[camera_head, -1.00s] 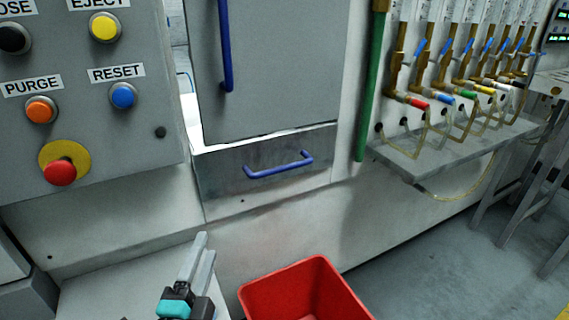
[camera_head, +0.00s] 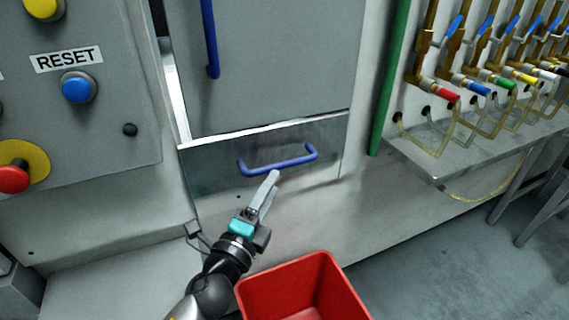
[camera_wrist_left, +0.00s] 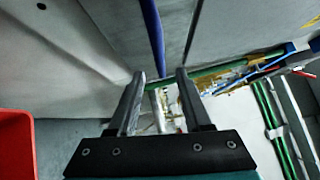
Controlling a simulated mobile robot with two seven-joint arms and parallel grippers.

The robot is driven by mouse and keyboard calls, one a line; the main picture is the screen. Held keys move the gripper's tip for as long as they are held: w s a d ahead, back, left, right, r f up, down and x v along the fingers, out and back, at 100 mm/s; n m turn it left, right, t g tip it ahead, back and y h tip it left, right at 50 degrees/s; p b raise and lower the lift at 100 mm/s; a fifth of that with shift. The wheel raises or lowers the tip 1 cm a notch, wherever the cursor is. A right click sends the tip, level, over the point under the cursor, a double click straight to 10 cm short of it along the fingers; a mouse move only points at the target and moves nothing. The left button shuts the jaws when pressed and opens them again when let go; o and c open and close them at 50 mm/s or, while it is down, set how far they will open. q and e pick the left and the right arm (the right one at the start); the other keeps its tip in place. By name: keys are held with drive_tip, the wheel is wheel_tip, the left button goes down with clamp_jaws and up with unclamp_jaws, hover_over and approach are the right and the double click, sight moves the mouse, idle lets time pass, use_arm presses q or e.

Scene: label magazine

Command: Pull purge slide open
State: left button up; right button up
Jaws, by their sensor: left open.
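The purge slide (camera_head: 215,172) is a grey metal drawer front below a tall door, and it looks shut. Its blue bar handle (camera_head: 278,163) runs across the front. My left gripper (camera_head: 271,181) is just below and in front of the handle, its fingers pointing up at it. In the left wrist view the open, empty gripper (camera_wrist_left: 160,75) has a gap between its fingers. The blue handle (camera_wrist_left: 153,35) lies ahead of that gap, not visibly gripped. Whether a finger touches it I cannot tell. My right gripper is out of view.
A red bin (camera_head: 305,285) stands below the slide, close to my left arm. A button panel (camera_head: 110,125) with a red stop button (camera_head: 13,180) is at left. A green pipe (camera_head: 391,80) and a shelf under hoses (camera_head: 445,165) are at right.

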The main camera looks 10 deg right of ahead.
sight(282, 168)
use_arm(q)
drive_tip(key=shift+b+x, duration=0.65)
drive_tip(key=shift+x, duration=3.15)
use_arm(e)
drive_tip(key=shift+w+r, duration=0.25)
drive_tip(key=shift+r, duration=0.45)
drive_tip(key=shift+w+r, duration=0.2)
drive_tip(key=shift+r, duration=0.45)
use_arm(q)
clamp_jaws()
